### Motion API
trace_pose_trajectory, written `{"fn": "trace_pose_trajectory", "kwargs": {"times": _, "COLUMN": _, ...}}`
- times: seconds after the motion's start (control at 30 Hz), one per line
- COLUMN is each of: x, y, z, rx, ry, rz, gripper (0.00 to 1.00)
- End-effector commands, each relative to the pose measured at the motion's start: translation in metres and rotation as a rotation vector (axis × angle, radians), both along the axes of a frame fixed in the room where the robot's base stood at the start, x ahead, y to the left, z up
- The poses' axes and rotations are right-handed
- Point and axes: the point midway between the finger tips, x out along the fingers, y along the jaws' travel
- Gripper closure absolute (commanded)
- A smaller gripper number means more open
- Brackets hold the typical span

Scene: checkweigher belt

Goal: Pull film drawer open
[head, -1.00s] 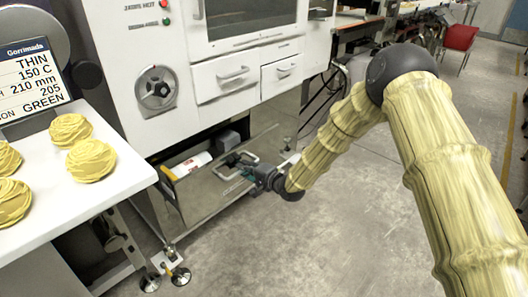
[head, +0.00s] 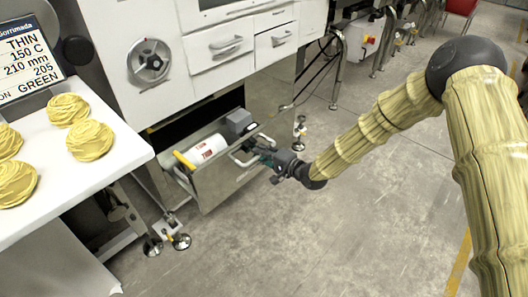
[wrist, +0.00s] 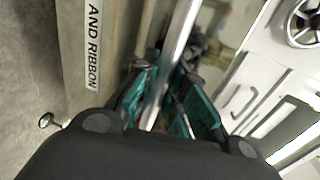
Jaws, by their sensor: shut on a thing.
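The film drawer (head: 225,176) is the low metal drawer under the white machine, and it stands partly out. A white roll with red print (head: 207,149) and a grey block (head: 238,122) show inside it. My gripper (head: 258,155) is shut on the drawer's bar handle (head: 240,160). In the wrist view the handle (wrist: 178,45) runs between the teal fingers of my gripper (wrist: 165,100). The drawer front there carries a label ending "AND RIBBON" (wrist: 93,45).
Two small white drawers with handles (head: 226,46) (head: 282,38) sit above, next to a round hand wheel (head: 149,61). A white table (head: 95,185) with yellow nests stands at left. Machine feet (head: 180,241) stand near the drawer's left.

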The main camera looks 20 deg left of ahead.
Motion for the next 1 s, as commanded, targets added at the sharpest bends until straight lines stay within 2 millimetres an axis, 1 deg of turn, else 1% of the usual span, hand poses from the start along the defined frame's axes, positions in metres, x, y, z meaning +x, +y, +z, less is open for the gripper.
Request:
{"fn": "trace_pose_trajectory", "kwargs": {"times": 0.1, "x": 0.0, "y": 0.0, "z": 0.0, "rx": -0.001, "ry": 0.0, "rz": 0.0, "gripper": 1.0}}
{"fn": "trace_pose_trajectory", "kwargs": {"times": 0.13, "x": 0.0, "y": 0.0, "z": 0.0, "rx": -0.001, "ry": 0.0, "rz": 0.0, "gripper": 0.83}}
{"fn": "trace_pose_trajectory", "kwargs": {"times": 0.23, "x": 0.0, "y": -0.002, "z": 0.0, "rx": -0.001, "ry": 0.0, "rz": -0.001, "gripper": 0.65}}
{"fn": "trace_pose_trajectory", "kwargs": {"times": 0.57, "x": 0.0, "y": -0.002, "z": 0.0, "rx": 0.0, "ry": 0.0, "rz": -0.001, "gripper": 0.65}}
{"fn": "trace_pose_trajectory", "kwargs": {"times": 0.67, "x": -0.002, "y": -0.007, "z": 0.001, "rx": -0.001, "ry": 0.001, "rz": -0.002, "gripper": 0.65}}
{"fn": "trace_pose_trajectory", "kwargs": {"times": 0.77, "x": -0.006, "y": -0.016, "z": 0.003, "rx": -0.001, "ry": 0.001, "rz": -0.002, "gripper": 0.65}}
{"fn": "trace_pose_trajectory", "kwargs": {"times": 1.0, "x": -0.023, "y": -0.051, "z": 0.011, "rx": 0.001, "ry": 0.002, "rz": -0.004, "gripper": 0.65}}
